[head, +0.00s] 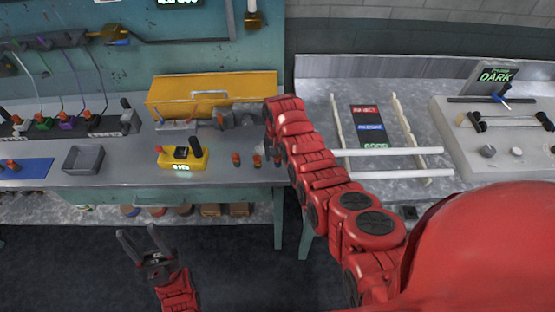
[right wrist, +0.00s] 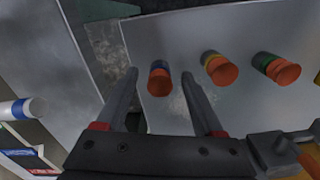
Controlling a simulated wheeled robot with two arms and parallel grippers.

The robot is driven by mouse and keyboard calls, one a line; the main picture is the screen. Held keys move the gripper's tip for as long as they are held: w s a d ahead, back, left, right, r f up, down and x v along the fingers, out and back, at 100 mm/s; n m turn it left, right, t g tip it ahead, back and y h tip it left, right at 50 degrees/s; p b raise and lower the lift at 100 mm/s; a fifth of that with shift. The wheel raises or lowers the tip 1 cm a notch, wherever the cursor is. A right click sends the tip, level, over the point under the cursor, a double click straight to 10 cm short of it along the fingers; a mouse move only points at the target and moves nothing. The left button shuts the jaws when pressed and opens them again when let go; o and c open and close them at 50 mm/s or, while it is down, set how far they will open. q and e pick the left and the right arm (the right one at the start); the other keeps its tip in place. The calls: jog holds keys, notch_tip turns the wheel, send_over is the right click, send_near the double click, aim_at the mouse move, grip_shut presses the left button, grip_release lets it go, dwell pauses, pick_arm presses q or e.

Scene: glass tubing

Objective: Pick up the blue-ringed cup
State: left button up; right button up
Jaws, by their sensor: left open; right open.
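The blue-ringed cup (right wrist: 159,83) has an orange-red top and stands on the steel bench, leftmost of three cups in the right wrist view. My right gripper (right wrist: 160,73) is open, its two fingers on either side of that cup in the picture; contact cannot be told. In the head view the cup (head: 277,160) is the rightmost of the small row, close beside my right arm, and its ring is too small to make out. My left gripper (head: 138,233) is open and empty, low in front of the bench.
A yellow-ringed cup (right wrist: 216,66) and a green-ringed cup (right wrist: 275,67) stand beside it. A yellow device (head: 181,158), grey tray (head: 83,158) and yellow box (head: 212,92) share the bench. A gap separates it from the right table with white tubes (head: 400,174).

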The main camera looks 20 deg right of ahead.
grip_shut()
jog(key=shift+r, duration=0.1)
dwell(0.4)
